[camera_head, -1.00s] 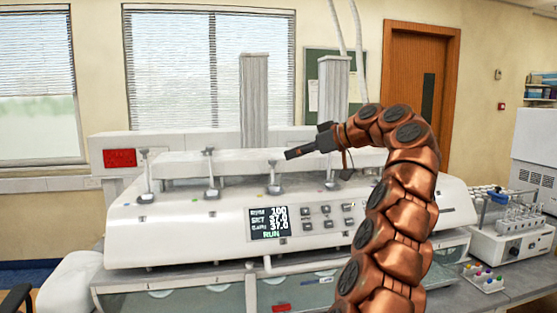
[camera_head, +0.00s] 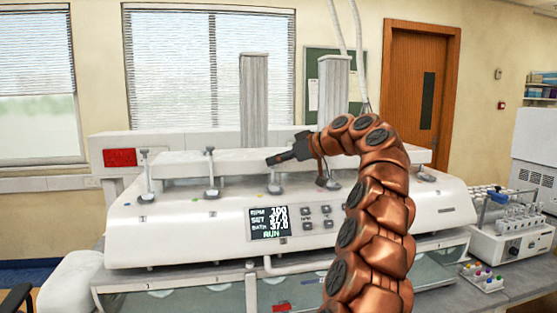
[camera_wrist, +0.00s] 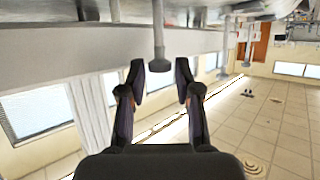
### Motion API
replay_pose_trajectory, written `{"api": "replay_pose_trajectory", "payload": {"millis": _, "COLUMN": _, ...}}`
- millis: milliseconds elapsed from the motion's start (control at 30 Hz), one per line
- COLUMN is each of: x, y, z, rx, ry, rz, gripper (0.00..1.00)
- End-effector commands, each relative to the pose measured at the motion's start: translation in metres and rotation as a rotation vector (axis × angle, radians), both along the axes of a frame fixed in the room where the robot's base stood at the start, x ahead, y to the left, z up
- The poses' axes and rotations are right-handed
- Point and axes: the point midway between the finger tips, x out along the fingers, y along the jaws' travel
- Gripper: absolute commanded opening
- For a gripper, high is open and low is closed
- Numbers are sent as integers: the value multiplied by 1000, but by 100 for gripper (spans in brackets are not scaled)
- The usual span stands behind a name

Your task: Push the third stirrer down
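The white machine (camera_head: 180,225) has several stirrers standing along its top, each a thin upright rod with a wider grey cap. The third stirrer from the left (camera_head: 275,187) shows its lower part in the head view; my gripper (camera_head: 268,162) covers its top. My gripper comes from the right, level with that top. In the wrist view, which looks upside down, a grey stirrer cap (camera_wrist: 160,65) lies between and just beyond the fingertips of my gripper (camera_wrist: 160,78). The fingers are spread apart and hold nothing. I cannot tell whether they touch the cap.
The first stirrer (camera_head: 146,175) and second stirrer (camera_head: 210,172) stand to the left; another (camera_head: 326,168) stands close to my arm. Two white columns (camera_head: 254,100) rise behind. A display (camera_head: 268,222) is on the front panel. A smaller device (camera_head: 510,240) stands at right.

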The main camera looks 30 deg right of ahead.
Motion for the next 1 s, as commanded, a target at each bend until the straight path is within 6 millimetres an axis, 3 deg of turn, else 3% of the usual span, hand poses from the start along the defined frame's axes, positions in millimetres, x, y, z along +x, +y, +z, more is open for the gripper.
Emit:
{"api": "replay_pose_trajectory", "payload": {"millis": 300, "x": 0, "y": 0, "z": 0, "rx": 0, "ry": 0, "rz": -1, "gripper": 0}}
{"api": "replay_pose_trajectory", "payload": {"millis": 767, "x": 0, "y": 0, "z": -2, "rx": 0, "ry": 0, "rz": -1, "gripper": 0}}
{"api": "replay_pose_trajectory", "payload": {"millis": 1000, "x": 0, "y": 0, "z": -22, "rx": 0, "ry": 0, "rz": 0, "gripper": 0}}
